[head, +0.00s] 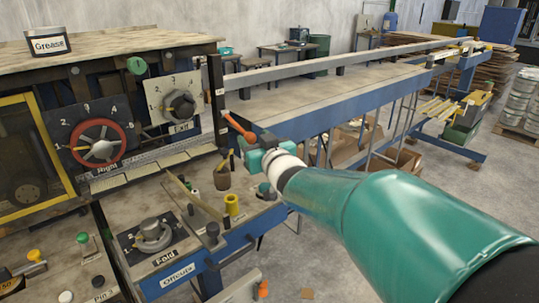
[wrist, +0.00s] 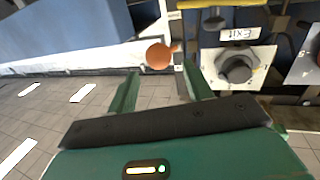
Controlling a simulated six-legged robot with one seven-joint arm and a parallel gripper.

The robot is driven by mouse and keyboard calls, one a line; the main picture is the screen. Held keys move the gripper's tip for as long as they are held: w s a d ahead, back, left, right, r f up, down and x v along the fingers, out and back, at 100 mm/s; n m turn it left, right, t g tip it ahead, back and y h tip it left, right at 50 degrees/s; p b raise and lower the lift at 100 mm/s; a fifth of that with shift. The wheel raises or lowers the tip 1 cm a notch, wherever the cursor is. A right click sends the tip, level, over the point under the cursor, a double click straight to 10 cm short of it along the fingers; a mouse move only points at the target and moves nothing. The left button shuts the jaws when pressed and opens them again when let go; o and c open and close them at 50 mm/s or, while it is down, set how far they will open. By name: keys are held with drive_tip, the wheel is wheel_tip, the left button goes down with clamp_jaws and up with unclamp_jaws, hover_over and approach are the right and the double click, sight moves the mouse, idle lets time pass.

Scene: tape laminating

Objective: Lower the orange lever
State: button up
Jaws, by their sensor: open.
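The orange lever (head: 238,126) juts from the side of the machine near its right post. It slopes down to the right and ends in a round orange knob. In the wrist view its orange knob (wrist: 159,57) lies just beyond my fingertips, roughly between their lines. My gripper (head: 246,146) is just below and right of the knob in the head view. In the wrist view my gripper (wrist: 160,80) is open, with its two green fingers apart and nothing between them. I cannot tell whether a finger touches the knob.
The Exit dial (head: 180,104) on a pale plate is left of the lever; the dial also shows in the wrist view (wrist: 237,68). A red-ringed dial (head: 98,142) is further left. A long blue-sided conveyor table (head: 330,105) runs behind. Bottles and a yellow cylinder (head: 232,204) stand below.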

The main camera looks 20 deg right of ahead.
drive_tip(key=s+d, duration=0.1)
drive_tip(key=s, duration=0.8)
drive_tip(key=shift+s, duration=0.4)
